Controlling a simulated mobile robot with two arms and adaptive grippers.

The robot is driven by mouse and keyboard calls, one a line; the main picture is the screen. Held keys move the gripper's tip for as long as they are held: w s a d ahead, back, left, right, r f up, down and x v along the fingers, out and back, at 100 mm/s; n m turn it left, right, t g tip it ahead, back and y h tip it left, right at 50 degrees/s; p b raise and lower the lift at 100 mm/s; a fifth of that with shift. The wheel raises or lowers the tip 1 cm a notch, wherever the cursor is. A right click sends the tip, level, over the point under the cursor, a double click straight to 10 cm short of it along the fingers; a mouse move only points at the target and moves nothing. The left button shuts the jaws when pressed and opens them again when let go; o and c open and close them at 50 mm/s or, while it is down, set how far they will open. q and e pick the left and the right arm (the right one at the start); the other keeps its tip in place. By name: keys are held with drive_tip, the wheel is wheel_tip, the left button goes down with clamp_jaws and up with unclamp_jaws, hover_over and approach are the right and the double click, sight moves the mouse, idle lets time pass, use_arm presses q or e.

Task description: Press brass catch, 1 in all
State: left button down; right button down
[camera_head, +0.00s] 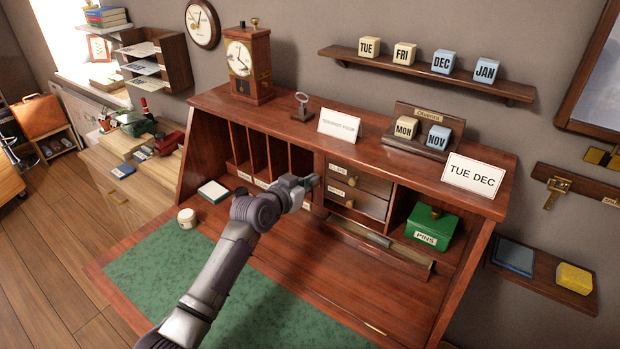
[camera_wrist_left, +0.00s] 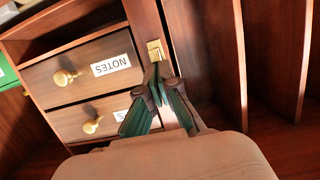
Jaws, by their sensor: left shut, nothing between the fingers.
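The brass catch (camera_wrist_left: 155,50) is a small gold plate on the narrow wooden upright beside the two small drawers. My left gripper (camera_wrist_left: 157,72) is shut and empty, its fingertips right at the catch's near edge in the wrist view. I cannot tell whether they touch it. In the head view the left gripper (camera_head: 311,183) reaches to the upright between the tall slots and the drawers, and it hides the catch there. My right gripper is not in view.
Drawers with brass knobs (camera_wrist_left: 64,77) stand beside the fingers. Tall slot dividers (camera_head: 262,155) are on the other side. A green box (camera_head: 428,229) sits in the right compartment.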

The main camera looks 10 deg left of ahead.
use_arm(q)
drive_tip(key=shift+f, duration=0.15)
wheel_tip(320, 180, up, 5)
drive_tip(key=p, duration=0.4)
drive_tip(key=shift+w+f, duration=0.1)
drive_tip(key=shift+f, duration=0.05)
drive_tip(key=b, duration=0.1)
approach(318, 163)
drive_tip(key=s+a, duration=0.1)
drive_tip(key=s, duration=0.2)
drive_tip(key=shift+s+a, duration=0.15)
drive_tip(key=shift+s, duration=0.05)
